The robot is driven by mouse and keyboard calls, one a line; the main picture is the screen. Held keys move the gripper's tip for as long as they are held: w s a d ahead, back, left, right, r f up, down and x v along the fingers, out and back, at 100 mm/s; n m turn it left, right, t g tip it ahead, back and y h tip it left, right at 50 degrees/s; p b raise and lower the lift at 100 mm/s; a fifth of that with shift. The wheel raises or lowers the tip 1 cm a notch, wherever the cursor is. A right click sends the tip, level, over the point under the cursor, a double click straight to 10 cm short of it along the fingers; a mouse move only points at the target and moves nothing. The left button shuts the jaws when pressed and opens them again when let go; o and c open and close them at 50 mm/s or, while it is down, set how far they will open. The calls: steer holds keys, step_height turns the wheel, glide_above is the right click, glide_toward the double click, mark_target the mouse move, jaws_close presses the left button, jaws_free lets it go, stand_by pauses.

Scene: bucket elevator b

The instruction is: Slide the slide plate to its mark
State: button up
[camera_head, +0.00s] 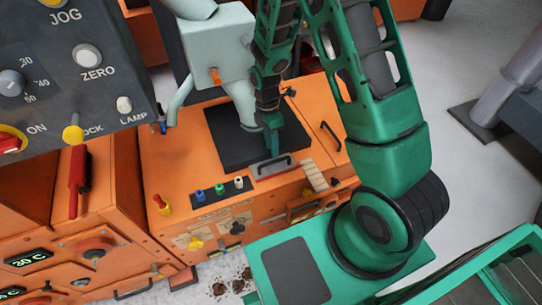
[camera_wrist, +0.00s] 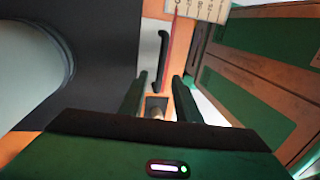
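A grey plate with a dark bar handle (camera_head: 265,169), which looks like the slide plate, lies on the orange machine top in front of the black square. My gripper (camera_head: 272,148) points down just behind or above it in the head view. In the wrist view my gripper (camera_wrist: 160,92) has its two dark fingers apart. A small grey metallic piece (camera_wrist: 155,104) shows between them; I cannot tell whether they touch it. A black bar handle (camera_wrist: 161,60) lies beyond the fingertips, with a thin red line (camera_wrist: 174,40) beside it. I cannot make out which line is the mark.
A pale blue-grey housing and spout (camera_head: 222,60) stand close behind my gripper. A pale ruled strip (camera_head: 315,176) lies right of the plate. Another black handle (camera_head: 331,136) is further right. Blue, green and white knobs (camera_head: 219,188) sit at the front left. A control panel (camera_head: 75,65) fills the upper left.

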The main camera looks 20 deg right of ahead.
steer(key=shift+s+f, duration=0.2)
steer(key=shift+f, duration=0.65)
steer(key=shift+s+f, duration=0.15)
steer(key=shift+f, duration=0.7)
steer(key=shift+s+f, duration=0.2)
steer(key=shift+f, duration=0.65)
steer(key=shift+c, duration=0.2)
jaws_close()
